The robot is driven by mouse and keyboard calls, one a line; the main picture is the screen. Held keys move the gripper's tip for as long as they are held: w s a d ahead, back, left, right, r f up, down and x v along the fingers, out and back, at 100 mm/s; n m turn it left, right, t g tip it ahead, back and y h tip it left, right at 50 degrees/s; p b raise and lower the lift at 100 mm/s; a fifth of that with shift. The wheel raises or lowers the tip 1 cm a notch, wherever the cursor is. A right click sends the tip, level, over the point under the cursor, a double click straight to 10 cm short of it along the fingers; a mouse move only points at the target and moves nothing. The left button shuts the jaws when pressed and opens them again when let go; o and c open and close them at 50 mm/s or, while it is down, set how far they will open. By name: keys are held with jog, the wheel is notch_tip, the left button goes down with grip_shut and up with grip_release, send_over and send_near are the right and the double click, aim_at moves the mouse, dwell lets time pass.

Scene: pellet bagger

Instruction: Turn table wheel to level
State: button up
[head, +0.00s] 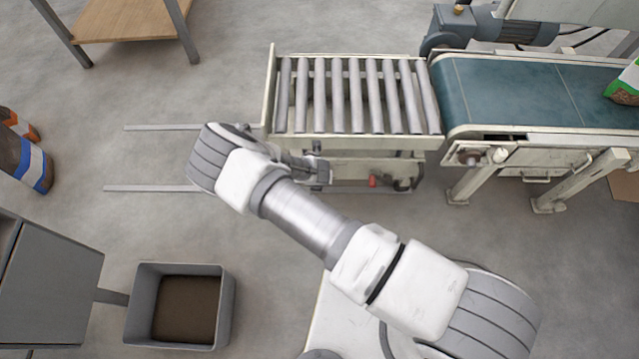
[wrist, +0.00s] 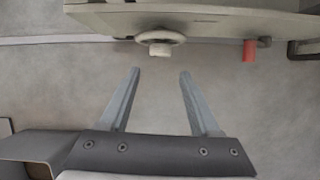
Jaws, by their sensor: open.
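The roller table (head: 352,95) stands at the left end of the green belt conveyor, its rollers empty. In the wrist view, the table wheel (wrist: 160,38) is a pale handwheel with a knob hanging at its lower side, under the table's edge (wrist: 200,18). My gripper (wrist: 160,75) is open and empty, its two fingers apart. The wheel lies just ahead of the fingertips, in line with the gap between them, and the fingers do not touch it. In the head view, my gripper (head: 318,168) is at the table's near side, and my arm hides the wheel.
A red knob (wrist: 249,50) sits right of the wheel and shows in the head view (head: 373,181). The belt conveyor (head: 530,92) stands right, carrying a green and white bag (head: 626,85). A grey bin (head: 228,300) stands at the lower left. Floor rails (head: 150,188) lie left of the table.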

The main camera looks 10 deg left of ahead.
jog(key=b+x, duration=0.4)
jog(key=x, duration=0.7)
jog(key=shift+s, duration=0.1)
grip_shut()
